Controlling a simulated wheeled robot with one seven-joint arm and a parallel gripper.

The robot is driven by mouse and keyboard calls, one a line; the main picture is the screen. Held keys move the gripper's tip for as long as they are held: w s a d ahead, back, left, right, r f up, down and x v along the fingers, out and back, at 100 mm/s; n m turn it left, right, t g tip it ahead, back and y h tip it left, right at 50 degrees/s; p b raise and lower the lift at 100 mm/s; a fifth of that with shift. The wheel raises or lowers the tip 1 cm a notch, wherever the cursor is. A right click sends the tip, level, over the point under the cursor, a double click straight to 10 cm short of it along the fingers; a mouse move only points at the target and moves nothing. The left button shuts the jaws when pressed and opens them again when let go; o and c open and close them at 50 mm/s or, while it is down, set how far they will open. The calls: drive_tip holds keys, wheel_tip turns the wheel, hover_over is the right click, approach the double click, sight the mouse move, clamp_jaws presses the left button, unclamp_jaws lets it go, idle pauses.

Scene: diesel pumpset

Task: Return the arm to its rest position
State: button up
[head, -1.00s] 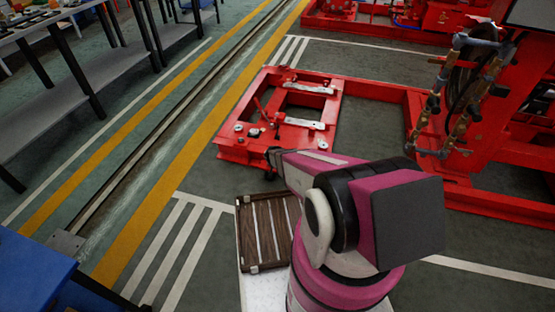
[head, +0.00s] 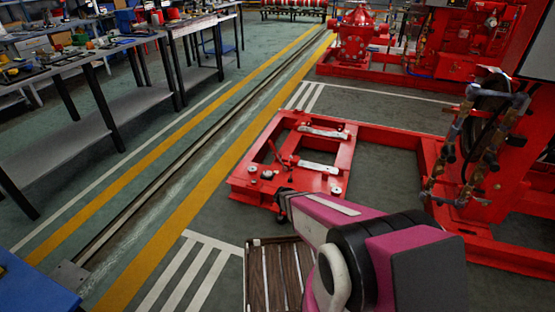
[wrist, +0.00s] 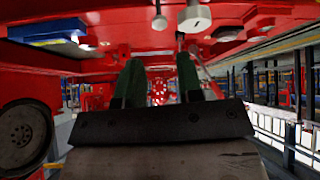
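My arm (head: 375,245), magenta and black, reaches from the bottom right of the head view toward the red pump frame (head: 345,153). In that view my gripper is a small dark shape at the arm's far end, near the frame's front edge. In the wrist view my gripper (wrist: 159,75) shows two green fingers spread apart with a clear gap. Nothing is held between them. Red metalwork (wrist: 100,60) fills the upper part of the wrist view, close beyond the fingers. Contact with it cannot be told.
A slatted brown pallet (head: 272,275) lies below my arm. A red machine with hoses (head: 480,140) stands at right. Workbenches with tools (head: 90,60) line the left. A blue surface (head: 30,285) is at lower left. The striped floor (head: 190,215) between is clear.

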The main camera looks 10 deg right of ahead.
drive_tip(key=s+d+r+n+g+y, duration=0.1)
drive_tip(key=s+r+g, duration=0.1)
drive_tip(key=s+r, duration=0.3)
drive_tip(key=s+d+r+n+g+y, duration=0.1)
drive_tip(key=s+r, duration=0.4)
drive_tip(key=r, duration=0.7)
drive_tip(key=s+d+r+n+g, duration=0.1)
drive_tip(key=s+r+g, duration=0.3)
drive_tip(key=r, duration=0.5)
drive_tip(key=shift+s+d+y, duration=0.4)
drive_tip(key=shift+s+d, duration=0.05)
drive_tip(key=shift+s, duration=0.55)
